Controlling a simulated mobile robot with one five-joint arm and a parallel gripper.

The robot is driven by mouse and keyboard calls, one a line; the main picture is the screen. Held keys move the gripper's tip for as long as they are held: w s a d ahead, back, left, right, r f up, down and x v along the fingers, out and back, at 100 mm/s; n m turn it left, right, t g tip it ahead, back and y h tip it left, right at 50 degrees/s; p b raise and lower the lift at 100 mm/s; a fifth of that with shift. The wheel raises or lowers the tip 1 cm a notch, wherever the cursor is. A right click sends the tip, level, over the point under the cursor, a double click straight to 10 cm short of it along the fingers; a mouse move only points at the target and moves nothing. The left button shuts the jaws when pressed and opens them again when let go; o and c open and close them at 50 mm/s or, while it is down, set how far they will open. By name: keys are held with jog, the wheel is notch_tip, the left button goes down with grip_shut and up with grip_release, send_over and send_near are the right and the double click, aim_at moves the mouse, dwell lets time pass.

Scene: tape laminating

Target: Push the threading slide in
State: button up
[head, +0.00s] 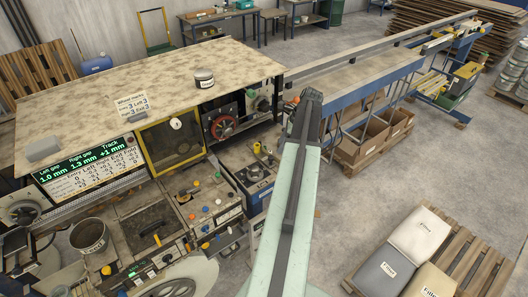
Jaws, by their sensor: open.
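The laminating machine has a long speckled top (130,75) and an open bay below its right end. A red handwheel (222,127) and dark rollers show in that bay. A blue unit (257,186) with a round grey part on top stands in front of the bay, left of my arm. I cannot tell which part is the threading slide; it may be hidden or too small. My pale green arm (289,225) reaches up from the bottom to a dark joint beside the bay's right end. My gripper does not show; the arm may hide it.
A yellow-framed window (170,142) and a control panel with knobs (215,203) lie left of the bay. A blue-framed conveyor (385,80) runs to the upper right, with cardboard boxes (366,143) under it. Sacks (418,235) lie on a pallet at right. Floor between is clear.

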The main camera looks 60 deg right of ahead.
aim_at(272, 157)
jog(key=b+x, duration=0.7)
jog(key=x, duration=0.1)
jog(key=shift+w+a, duration=0.2)
jog(key=shift+w+r, duration=0.1)
jog(key=shift+r, duration=0.05)
grip_shut()
dwell(0.9)
